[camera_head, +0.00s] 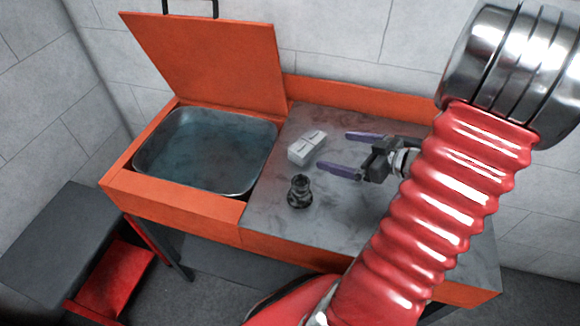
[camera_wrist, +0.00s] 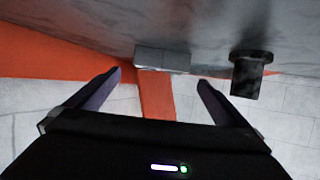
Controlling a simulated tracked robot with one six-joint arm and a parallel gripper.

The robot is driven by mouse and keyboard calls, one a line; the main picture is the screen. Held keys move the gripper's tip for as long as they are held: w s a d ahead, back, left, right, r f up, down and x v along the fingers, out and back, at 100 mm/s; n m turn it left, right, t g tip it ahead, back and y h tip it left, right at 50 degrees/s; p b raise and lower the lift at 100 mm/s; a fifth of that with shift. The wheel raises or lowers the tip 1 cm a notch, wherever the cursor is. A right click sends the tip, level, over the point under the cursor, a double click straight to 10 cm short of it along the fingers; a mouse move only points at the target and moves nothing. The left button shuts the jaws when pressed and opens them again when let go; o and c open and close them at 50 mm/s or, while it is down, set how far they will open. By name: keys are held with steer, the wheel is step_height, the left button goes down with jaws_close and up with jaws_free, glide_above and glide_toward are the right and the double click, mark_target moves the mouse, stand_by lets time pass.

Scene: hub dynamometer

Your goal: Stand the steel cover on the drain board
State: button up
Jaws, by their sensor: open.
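My gripper (camera_head: 334,152) is open and empty, its two purple fingers pointing left over the grey metal drain board (camera_head: 355,215). In the wrist view my gripper (camera_wrist: 160,77) has a gap between the fingertips. A light grey block (camera_head: 307,147) with grooves lies just beyond the fingertips, apart from them. It also shows in the wrist view (camera_wrist: 162,60), ahead of the gap. A dark flanged, spool-like piece (camera_head: 299,191) stands on the board nearer the front; it also shows in the wrist view (camera_wrist: 248,75). I cannot tell for certain which piece is the steel cover.
A tub (camera_head: 208,150) of bluish liquid is set into the orange bench left of the board. Its orange lid (camera_head: 215,60) stands open behind it. An orange rim (camera_head: 360,105) runs along the board's back. A dark grey box (camera_head: 60,240) stands on the floor at left.

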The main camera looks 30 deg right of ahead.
steer(key=w+d+r+h, duration=0.2)
steer(key=w+r+h, duration=0.4)
steer(key=w+r, duration=0.15)
steer(key=a+r+m+g+h, duration=0.2)
steer(key=a+r+m+h, duration=0.15)
steer(key=r, duration=0.35)
steer(key=s+a+g+y, duration=0.2)
steer(key=s+a, duration=0.5)
steer(key=a, duration=0.6)
steer(key=s+a+g+y, duration=0.3)
steer(key=s+a, duration=0.5)
steer(key=a, duration=0.5)
steer(key=shift+f, duration=0.35)
